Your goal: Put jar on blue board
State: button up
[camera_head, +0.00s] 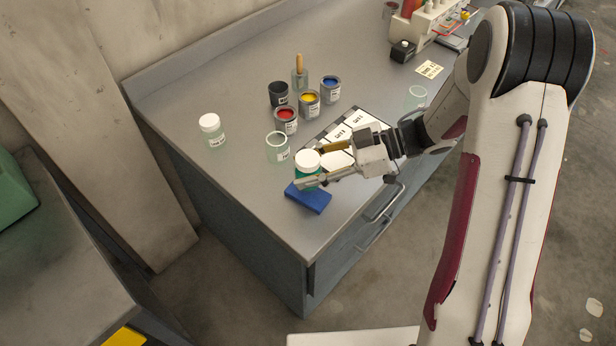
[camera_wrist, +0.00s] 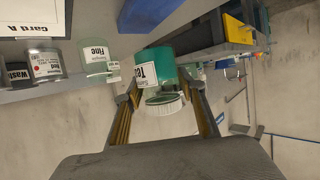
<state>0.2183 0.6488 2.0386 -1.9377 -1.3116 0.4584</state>
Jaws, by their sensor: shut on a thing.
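A jar (camera_head: 307,162) with a white lid and green contents is held between the two fingers of my gripper (camera_head: 312,169). In the wrist view the jar (camera_wrist: 168,68) shows its green body and a white label, with my gripper (camera_wrist: 168,100) around it. The blue board (camera_head: 309,198) lies flat near the front corner of the bench. The jar is upright over the board's back edge in the head view. The lower finger hides the jar's base, so I cannot tell whether it touches the board.
On the grey bench (camera_head: 240,90), a clear open jar (camera_head: 278,150) stands close behind the held jar. A white-lidded jar (camera_head: 212,132) stands at left. Red (camera_head: 286,122), yellow (camera_head: 309,105) and blue (camera_head: 330,90) paint cans stand behind. White cards (camera_head: 362,125) lie beside my gripper.

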jog(key=shift+f, duration=0.1)
jog(key=shift+f, duration=1.75)
jog(key=shift+f, duration=0.1)
jog(key=o, duration=1.2)
jog(key=v, duration=1.2)
